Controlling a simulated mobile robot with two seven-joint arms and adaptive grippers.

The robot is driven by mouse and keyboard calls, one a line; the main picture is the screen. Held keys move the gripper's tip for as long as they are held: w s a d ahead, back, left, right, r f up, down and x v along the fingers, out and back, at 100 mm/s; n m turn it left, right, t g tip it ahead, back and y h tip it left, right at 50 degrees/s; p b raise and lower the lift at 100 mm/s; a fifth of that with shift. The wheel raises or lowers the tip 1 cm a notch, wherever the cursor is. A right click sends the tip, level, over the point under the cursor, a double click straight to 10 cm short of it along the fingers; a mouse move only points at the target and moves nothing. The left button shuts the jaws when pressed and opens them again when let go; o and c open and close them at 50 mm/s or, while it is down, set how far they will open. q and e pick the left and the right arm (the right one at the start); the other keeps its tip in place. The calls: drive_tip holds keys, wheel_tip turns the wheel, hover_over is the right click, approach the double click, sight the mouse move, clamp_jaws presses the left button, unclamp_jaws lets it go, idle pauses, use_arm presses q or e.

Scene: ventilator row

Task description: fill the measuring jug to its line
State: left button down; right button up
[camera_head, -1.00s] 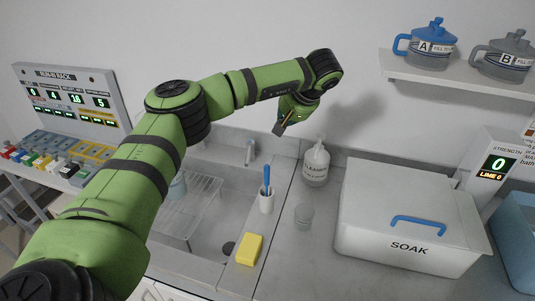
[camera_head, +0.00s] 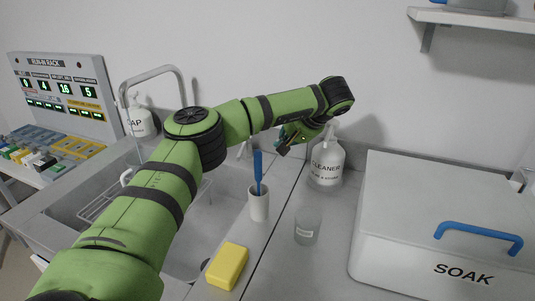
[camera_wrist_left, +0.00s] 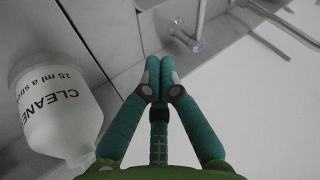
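The measuring jug seems to be the small clear cup (camera_head: 307,228) with a pale label, upright on the counter right of the sink; its fill line and any liquid are too small to tell. My left gripper (camera_head: 285,142) is behind it and higher, just left of the white CLEANER pump bottle (camera_head: 326,168). In the left wrist view the two teal fingers (camera_wrist_left: 160,66) meet at their tips with nothing between them. The CLEANER bottle (camera_wrist_left: 58,112) is left of them there, and a metal tap (camera_wrist_left: 190,35) with a bluish tip is ahead. My right gripper is out of view.
A yellow sponge (camera_head: 228,267) and a white cup (camera_head: 259,206) with a blue-handled brush stand by the sink edge. A tall curved tap (camera_head: 152,75) and a SOAP bottle (camera_head: 141,122) are behind the sink. The large SOAK box (camera_head: 400,205) blocks the right.

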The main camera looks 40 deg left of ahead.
sight(243, 147)
use_arm(q)
drive_tip(key=p+x, duration=0.1)
drive_tip(key=x, duration=0.7)
drive_tip(key=shift+a+f, duration=0.2)
drive_tip(key=shift+a, duration=0.05)
drive_tip(key=a, duration=0.1)
drive_tip(key=s+a+p, duration=0.1)
drive_tip(key=s+a, duration=0.1)
drive_tip(key=shift+a+r+p, duration=0.15)
drive_tip(key=shift+a+p, duration=0.2)
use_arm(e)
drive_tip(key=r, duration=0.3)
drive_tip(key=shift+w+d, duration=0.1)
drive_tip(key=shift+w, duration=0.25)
